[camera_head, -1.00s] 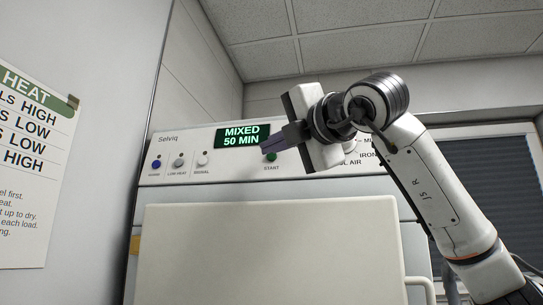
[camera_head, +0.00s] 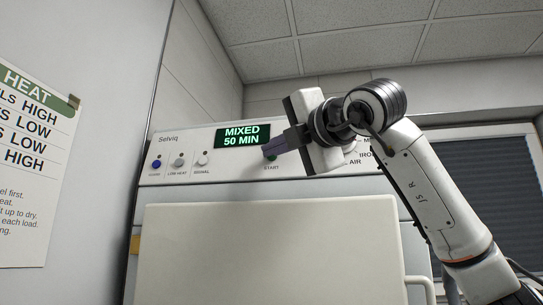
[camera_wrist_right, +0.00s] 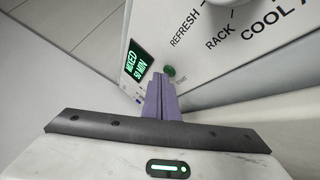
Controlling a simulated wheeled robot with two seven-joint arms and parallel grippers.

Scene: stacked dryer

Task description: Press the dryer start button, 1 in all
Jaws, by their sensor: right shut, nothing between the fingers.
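The green start button (camera_head: 272,157) sits on the dryer's control panel (camera_head: 220,163), above its START label and below the lit display (camera_head: 242,136) reading MIXED 50 MIN. In the right wrist view the button (camera_wrist_right: 169,71) shows just beyond the shut fingers (camera_wrist_right: 160,80). I cannot tell whether the tips touch it. My left gripper is not in view.
A blue button (camera_head: 157,164) and two paler ones stand left of the display. A dial (camera_wrist_right: 232,3) with REFRESH, RACK and COOL labels is partly hidden. The cream dryer door (camera_head: 270,250) lies below the panel. A sign (camera_head: 35,150) hangs on the left wall.

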